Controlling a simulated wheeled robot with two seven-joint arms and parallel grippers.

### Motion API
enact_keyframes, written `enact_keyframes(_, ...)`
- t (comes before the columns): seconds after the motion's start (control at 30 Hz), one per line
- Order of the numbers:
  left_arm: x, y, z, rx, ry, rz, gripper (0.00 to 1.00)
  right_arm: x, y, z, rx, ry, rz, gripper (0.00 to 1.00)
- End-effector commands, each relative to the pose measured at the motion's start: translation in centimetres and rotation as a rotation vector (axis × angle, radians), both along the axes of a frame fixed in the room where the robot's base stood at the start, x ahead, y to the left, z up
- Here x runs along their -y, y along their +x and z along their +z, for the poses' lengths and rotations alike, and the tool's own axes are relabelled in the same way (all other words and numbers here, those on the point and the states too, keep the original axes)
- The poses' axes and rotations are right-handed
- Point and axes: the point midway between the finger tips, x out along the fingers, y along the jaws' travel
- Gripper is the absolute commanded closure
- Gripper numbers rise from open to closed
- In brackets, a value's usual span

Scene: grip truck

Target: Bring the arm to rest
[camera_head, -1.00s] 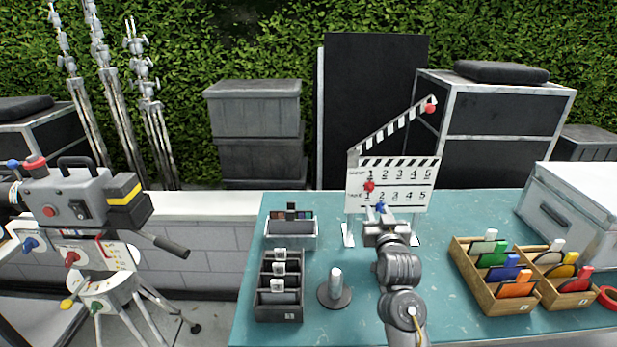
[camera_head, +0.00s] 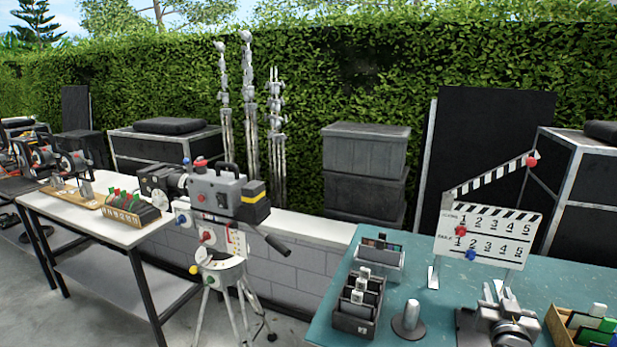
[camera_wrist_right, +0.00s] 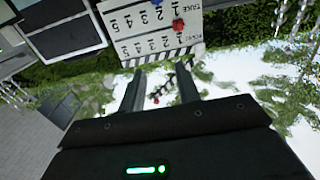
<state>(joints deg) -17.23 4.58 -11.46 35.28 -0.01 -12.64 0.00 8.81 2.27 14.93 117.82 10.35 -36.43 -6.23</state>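The clapperboard (camera_head: 490,236) stands upright on stands on the teal table (camera_head: 450,275). Its striped top stick is raised, with a red knob at the tip, and a red and a blue piece sit on its face. It also shows inverted at the top of the right wrist view (camera_wrist_right: 150,30). My right gripper (camera_head: 498,288) is in front of the board, low in the head view. In the wrist view its two fingers (camera_wrist_right: 160,84) are apart with nothing between them. My left gripper is in neither view.
A grey dark rack (camera_head: 357,310) and a metal post on a round base (camera_head: 409,320) stand left of my right arm. A wooden slotted box (camera_head: 560,328) is to its right. A film camera on a tripod (camera_head: 225,195) and a white table (camera_head: 85,220) are further left.

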Motion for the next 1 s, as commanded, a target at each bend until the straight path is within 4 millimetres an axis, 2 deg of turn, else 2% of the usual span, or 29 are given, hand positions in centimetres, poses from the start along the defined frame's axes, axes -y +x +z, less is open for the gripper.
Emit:
enact_keyframes(0.07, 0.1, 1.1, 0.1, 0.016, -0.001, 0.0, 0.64, -0.6, -0.5, -1.1, -0.035, 0.002, 0.016, 0.67)
enact_keyframes(0.33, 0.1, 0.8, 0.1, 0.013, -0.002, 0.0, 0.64, -2.9, -3.0, -5.2, -0.183, 0.018, 0.079, 0.67)
enact_keyframes(0.57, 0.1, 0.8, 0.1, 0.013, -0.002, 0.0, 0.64, -6.8, -6.9, -10.5, -0.388, 0.04, 0.171, 0.67)
enact_keyframes(0.67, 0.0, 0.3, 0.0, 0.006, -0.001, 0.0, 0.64, -9.0, -9.7, -13.4, -0.509, 0.054, 0.221, 0.67)
enact_keyframes(0.8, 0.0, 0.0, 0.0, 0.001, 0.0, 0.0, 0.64, -12.5, -15.4, -17.7, -0.717, 0.074, 0.301, 0.67)
enact_keyframes(1.0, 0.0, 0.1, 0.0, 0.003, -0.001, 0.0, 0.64, -16.1, -23.4, -21.4, -0.972, 0.098, 0.387, 0.67)
